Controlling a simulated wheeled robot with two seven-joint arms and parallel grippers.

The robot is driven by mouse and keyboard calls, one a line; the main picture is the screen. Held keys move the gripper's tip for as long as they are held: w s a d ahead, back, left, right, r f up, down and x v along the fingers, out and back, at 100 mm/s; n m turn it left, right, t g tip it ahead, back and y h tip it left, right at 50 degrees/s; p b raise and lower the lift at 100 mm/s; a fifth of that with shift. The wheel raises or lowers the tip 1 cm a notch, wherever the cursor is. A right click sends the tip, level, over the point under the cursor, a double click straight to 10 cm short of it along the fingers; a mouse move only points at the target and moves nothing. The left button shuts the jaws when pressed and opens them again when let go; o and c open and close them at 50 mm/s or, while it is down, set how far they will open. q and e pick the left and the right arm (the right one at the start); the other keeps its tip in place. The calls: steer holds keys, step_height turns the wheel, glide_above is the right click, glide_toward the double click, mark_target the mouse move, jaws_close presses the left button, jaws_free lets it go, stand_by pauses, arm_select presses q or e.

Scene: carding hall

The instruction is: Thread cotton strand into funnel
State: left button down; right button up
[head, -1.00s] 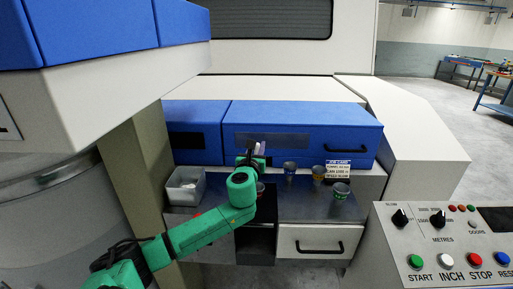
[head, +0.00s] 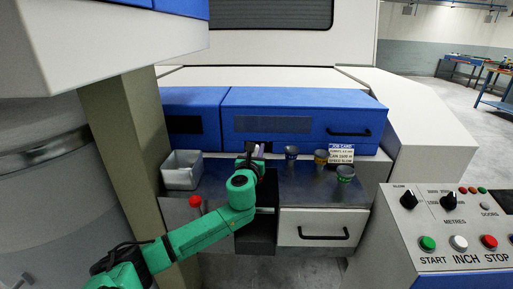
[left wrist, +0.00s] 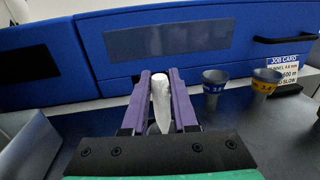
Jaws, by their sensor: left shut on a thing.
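My left gripper (head: 257,152) reaches over the grey metal shelf, in front of the blue cover. In the left wrist view its purple fingers (left wrist: 160,98) are shut on a white cotton strand (left wrist: 161,100), whose rounded tip shows between the fingertips. Three small funnels stand on the shelf to the right of the gripper: one with a blue band (head: 291,152), one with a yellow band (head: 321,157) and one with a green band (head: 345,174). The blue-banded (left wrist: 215,84) and yellow-banded (left wrist: 265,84) ones also show in the left wrist view, apart from the strand. My right gripper is out of view.
A white bin (head: 182,177) stands left on the shelf (head: 305,188). A red button (head: 195,201) is below it. A job card (head: 341,155) stands behind the funnels. A white drawer (head: 317,228) is under the shelf, and a control panel (head: 455,225) is at the right.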

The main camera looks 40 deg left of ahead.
arm_select(q)
steer(key=shift+f, duration=0.6)
steer(key=c, duration=0.6)
jaws_free()
steer(key=b+v, duration=0.1)
steer(key=v, duration=1.3)
steer(key=shift+s+d, duration=0.1)
steer(key=shift+s, duration=0.2)
